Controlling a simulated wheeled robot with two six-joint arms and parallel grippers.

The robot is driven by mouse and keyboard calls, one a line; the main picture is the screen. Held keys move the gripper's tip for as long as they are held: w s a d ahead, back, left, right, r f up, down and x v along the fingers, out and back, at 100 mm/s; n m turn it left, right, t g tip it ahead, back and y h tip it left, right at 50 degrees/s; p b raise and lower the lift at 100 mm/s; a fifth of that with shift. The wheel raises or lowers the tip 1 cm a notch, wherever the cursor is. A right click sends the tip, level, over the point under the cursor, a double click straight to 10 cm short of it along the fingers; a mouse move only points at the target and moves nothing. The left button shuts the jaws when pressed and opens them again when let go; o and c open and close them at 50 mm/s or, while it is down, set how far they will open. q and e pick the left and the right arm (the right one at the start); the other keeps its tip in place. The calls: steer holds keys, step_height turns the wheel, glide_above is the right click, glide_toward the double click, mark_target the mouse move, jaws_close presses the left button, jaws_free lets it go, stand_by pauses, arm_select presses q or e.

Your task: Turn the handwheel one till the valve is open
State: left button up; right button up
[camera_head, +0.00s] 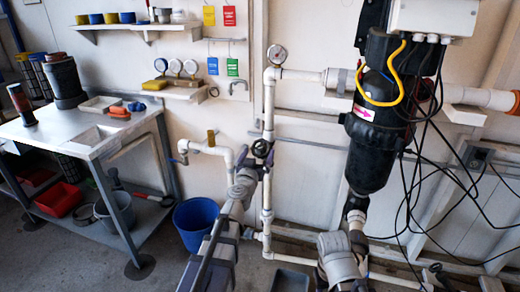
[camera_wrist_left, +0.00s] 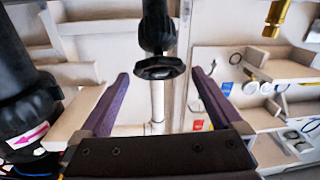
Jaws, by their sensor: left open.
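The handwheel (camera_head: 262,148) is small and black, on the white vertical pipe left of the black reactor. In the left wrist view the handwheel (camera_wrist_left: 160,68) shows near the middle, on a dark valve body. My left gripper (camera_head: 254,163) reaches up to it from below in the head view. In the wrist view its two purple fingers (camera_wrist_left: 160,85) are open, one on each side of the wheel, with gaps showing on both sides. I cannot tell how deep the wheel sits between them. My right gripper is not in view.
The black reactor (camera_head: 372,150) with loose cables stands to the right. A metal table (camera_head: 75,133) is at the left, with a blue bucket (camera_head: 196,222) on the floor. Wall shelves (camera_head: 140,30) hold small items.

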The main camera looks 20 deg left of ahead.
mark_target(260, 150)
arm_select(q)
steer(key=w, duration=0.4)
steer(key=shift+a, duration=0.1)
steer(key=shift+c, duration=0.4)
steer(key=c, duration=0.9)
